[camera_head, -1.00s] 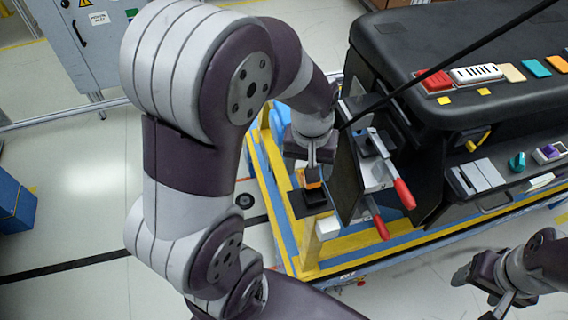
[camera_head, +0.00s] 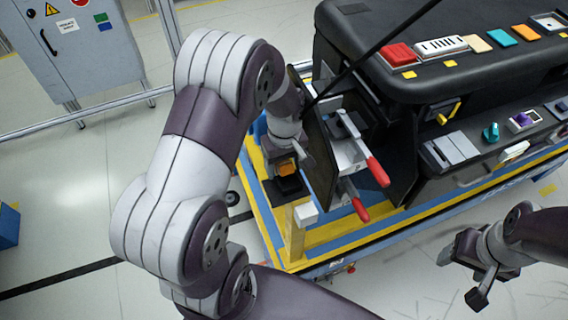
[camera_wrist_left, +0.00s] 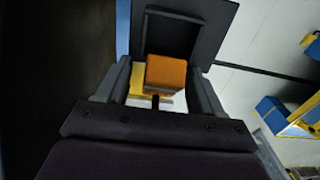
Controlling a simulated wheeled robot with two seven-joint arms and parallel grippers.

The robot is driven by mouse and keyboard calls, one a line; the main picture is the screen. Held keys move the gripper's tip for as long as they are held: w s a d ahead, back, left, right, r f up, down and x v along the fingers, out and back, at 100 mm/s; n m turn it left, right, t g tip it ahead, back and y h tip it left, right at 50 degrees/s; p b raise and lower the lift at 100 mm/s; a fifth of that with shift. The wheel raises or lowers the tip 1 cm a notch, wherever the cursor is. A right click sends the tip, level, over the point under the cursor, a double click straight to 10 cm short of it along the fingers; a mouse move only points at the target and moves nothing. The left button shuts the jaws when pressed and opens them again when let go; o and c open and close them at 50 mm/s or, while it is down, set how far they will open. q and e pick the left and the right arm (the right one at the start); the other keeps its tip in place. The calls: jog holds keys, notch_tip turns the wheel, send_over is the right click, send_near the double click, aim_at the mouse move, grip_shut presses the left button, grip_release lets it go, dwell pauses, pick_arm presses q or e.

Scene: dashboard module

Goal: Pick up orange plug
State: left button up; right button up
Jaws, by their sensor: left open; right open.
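The orange plug (camera_head: 286,168) is a small block near the black holder (camera_head: 290,186) on the cart's left end. In the left wrist view the plug (camera_wrist_left: 166,74) lies between the two fingers of my left gripper (camera_wrist_left: 160,85), with the black square holder (camera_wrist_left: 180,35) beyond it. My left gripper (camera_head: 284,158) is open around the plug, and gaps show beside the plug. Whether the plug sits in the holder is hard to tell. My right gripper (camera_head: 468,275) is open and empty at the lower right, away from the plug.
A black panel with red-handled clamps (camera_head: 372,170) stands just right of my left gripper. The black dashboard module (camera_head: 420,50) fills the upper right, with coloured blocks on top. A yellow and blue cart frame (camera_head: 300,262) surrounds the base. A grey cabinet (camera_head: 80,50) stands behind.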

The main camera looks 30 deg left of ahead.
pick_arm(q)
jog(key=shift+s+a, duration=0.1)
jog(key=shift+a, duration=0.05)
jog(key=c, duration=0.9)
jog(key=shift+c, duration=0.9)
jog(key=shift+r, duration=0.1)
